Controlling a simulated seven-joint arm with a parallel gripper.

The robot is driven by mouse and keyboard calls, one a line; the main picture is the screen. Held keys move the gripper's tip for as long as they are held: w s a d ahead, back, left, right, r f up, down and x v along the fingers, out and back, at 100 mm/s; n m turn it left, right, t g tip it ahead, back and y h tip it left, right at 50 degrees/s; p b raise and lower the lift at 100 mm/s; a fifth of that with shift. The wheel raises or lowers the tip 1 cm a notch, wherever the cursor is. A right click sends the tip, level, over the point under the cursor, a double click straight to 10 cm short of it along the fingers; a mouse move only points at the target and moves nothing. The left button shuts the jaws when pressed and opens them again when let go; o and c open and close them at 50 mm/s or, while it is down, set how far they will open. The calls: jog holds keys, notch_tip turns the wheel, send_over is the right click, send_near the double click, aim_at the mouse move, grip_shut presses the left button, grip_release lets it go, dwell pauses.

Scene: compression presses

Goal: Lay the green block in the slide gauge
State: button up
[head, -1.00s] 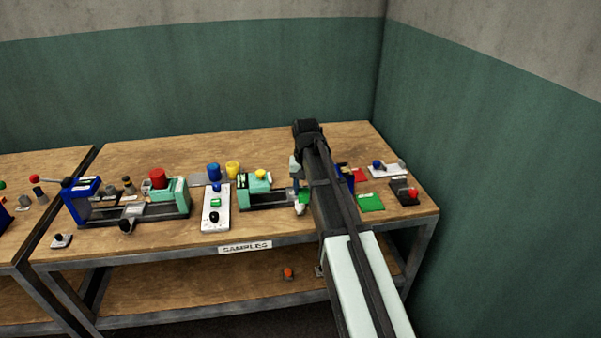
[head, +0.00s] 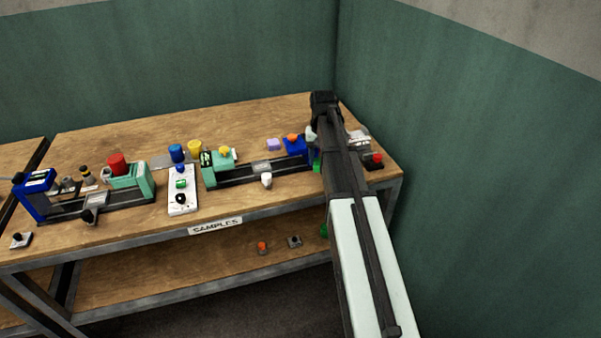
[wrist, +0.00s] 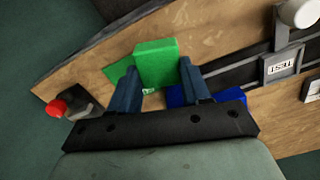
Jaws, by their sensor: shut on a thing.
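My gripper (wrist: 161,68) is shut on the green block (wrist: 157,60), which sits between its two dark blue fingers in the wrist view. The block shows over or near a flat green patch (wrist: 115,72); I cannot tell its height. In the head view my arm hides the fingertips. A slide gauge (head: 262,168) with a teal end, a yellow knob and a blue end lies just left of my arm. Its rail also shows in the wrist view (wrist: 236,76), to the right of the block. A similar gauge (head: 85,200) stands further left.
A white panel (head: 184,201) with knobs stands between the two gauges. A red-knobbed device (head: 375,161) is right of my arm, and also shows in the wrist view (wrist: 57,107). The wall is close on the right.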

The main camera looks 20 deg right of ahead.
jog(key=w+d+r+m, duration=0.1)
jog(key=w+d+m, duration=1.3)
jog(key=w+d, duration=0.8)
jog(key=shift+w+d+r+m, duration=0.15)
jog(key=shift+d+r+m, duration=0.2)
jog(key=shift+d, duration=1.55)
jog(key=shift+f, duration=0.15)
jog(key=shift+f, duration=2.85)
jog(key=shift+f, duration=0.75)
jog(key=o, duration=1.1)
